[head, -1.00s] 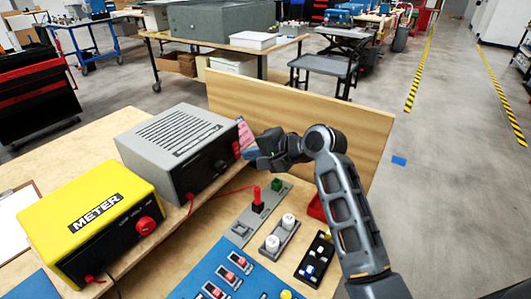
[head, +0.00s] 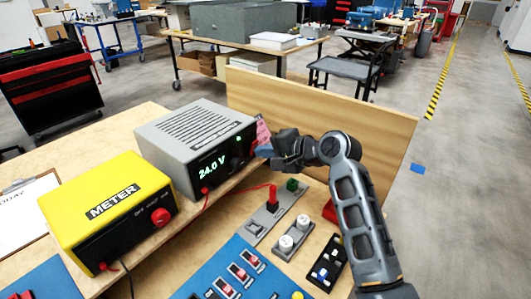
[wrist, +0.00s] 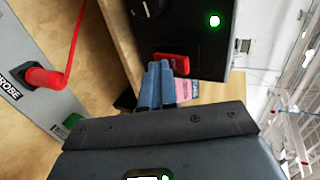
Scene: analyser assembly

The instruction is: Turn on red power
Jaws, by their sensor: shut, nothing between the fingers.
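The grey power supply (head: 196,148) stands on the bench, its display (head: 214,165) lit green with "24.0 V". A green light also glows on its dark front panel in the wrist view (wrist: 214,21). The red power switch (wrist: 172,62) is on that panel, directly by my fingertips in the wrist view; whether they touch it I cannot tell.
A yellow meter (head: 110,210) stands left of the supply. A red probe (wrist: 45,77) with a red lead is in a grey holder on the bench. White knobs (head: 287,243) and a blue switch board (head: 228,275) lie in front. A wooden panel (head: 350,120) stands behind my gripper.

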